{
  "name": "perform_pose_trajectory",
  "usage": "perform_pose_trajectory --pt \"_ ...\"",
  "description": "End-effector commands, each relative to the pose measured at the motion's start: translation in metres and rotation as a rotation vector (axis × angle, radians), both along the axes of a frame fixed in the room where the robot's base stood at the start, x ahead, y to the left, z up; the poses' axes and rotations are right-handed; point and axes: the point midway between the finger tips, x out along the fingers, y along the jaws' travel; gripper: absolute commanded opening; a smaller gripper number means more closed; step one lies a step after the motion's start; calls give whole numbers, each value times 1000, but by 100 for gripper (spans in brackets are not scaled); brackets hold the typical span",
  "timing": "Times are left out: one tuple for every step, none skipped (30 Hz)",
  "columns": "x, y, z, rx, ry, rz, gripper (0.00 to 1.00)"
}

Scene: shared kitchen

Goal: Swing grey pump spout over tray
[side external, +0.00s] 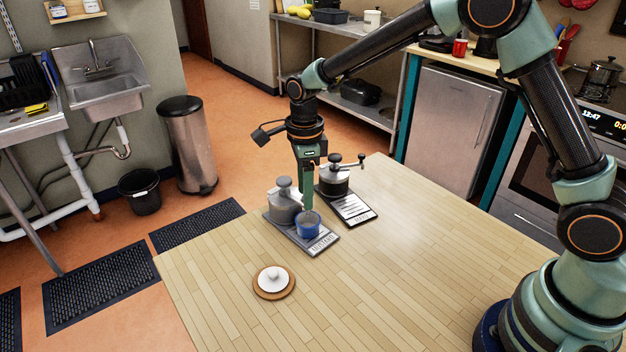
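A grey pump (284,204) with a round knob on top stands on a dark grey tray (312,250) with a white label at its front edge. A blue cup (308,226) sits on the same tray, just right of the pump. My gripper (307,206) points straight down between the pump and the cup, its tip at the cup's rear rim. The fingers show as one narrow green strip, so the gap between them cannot be judged. I cannot make out the grey pump's spout; it may be behind the fingers.
A dark pot with a side crank (334,178) stands on a black labelled board (354,209) close behind my gripper to the right. A white lidded dish (273,280) on a round wooden coaster sits nearer the front. The right side of the wooden table (420,250) is clear.

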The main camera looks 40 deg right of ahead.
Motion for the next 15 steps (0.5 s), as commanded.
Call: perform_pose_trajectory --pt "0 0 0 0 1 0 54" --pt "0 0 0 0 1 0 54" --pt "0 0 0 0 1 0 54" --pt "0 0 0 0 1 0 54" --pt "0 0 1 0 1 0 54" --pt "0 0 3 0 0 0 54" --pt "0 0 5 0 -1 0 54" --pt "0 0 8 0 -1 0 54" --pt "0 0 13 0 -1 0 54" --pt "1 0 17 1 -3 0 54" --pt "1 0 22 1 -4 0 54" --pt "1 0 30 1 -5 0 54" --pt "1 0 36 1 -4 0 54" --pt "1 0 42 1 -5 0 54" --pt "1 0 51 1 -5 0 54"
